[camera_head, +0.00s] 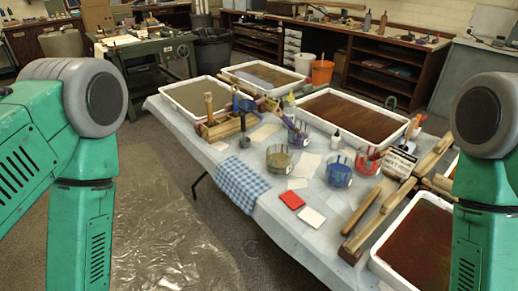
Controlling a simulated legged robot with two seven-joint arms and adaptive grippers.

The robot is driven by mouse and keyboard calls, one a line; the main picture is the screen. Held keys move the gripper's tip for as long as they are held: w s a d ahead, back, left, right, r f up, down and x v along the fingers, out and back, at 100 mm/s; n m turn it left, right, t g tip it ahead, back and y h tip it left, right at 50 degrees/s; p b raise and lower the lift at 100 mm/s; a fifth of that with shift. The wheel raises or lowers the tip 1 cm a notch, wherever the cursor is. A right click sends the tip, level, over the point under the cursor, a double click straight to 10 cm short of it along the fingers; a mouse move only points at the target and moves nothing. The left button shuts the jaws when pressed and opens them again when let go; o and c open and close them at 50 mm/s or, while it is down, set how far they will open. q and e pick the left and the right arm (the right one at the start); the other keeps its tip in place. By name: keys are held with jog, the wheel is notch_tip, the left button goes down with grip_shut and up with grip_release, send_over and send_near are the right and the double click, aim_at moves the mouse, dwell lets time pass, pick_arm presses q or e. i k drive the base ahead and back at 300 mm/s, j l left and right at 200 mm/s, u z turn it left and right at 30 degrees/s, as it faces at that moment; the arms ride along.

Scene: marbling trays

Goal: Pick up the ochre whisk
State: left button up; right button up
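I cannot make out the ochre whisk for certain. A clear jar with ochre-yellow contents (278,160) stands on the covered table (228,160), near its front edge; whether a whisk stands in it is too small to tell. An upright tan wooden handle (209,105) stands at the wooden rack farther left. My two green arms come in at the left and right edges and run down out of the picture. Both grippers are out of view.
Jars with blue paint (339,172) and red paint (368,161) stand to the right. Shallow white-rimmed trays (172,97) line the table's back. A wooden rack (220,131), checked cloth (240,180), red card (291,200) and wooden bars (362,212) lie around. Plastic sheeting (165,235) covers the floor.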

aim_at(208, 101)
jog(key=z, duration=0.4)
jog(key=j+z, duration=0.15)
jog(key=z, duration=0.25)
jog(key=j+z, duration=0.1)
jog(key=z, duration=0.35)
jog(key=j+z, duration=0.2)
jog(key=j, duration=0.25)
jog(key=j+z, duration=0.2)
jog(key=j, duration=0.25)
jog(key=k+j+z, duration=0.1)
jog(key=j+z, duration=0.15)
jog(key=j, duration=0.15)
jog(key=k+j+z, duration=0.2)
jog(key=j, duration=0.25)
jog(key=j+z, duration=0.2)
jog(key=j, duration=0.2)
jog(key=k+j+z, duration=0.2)
jog(key=j, duration=0.2)
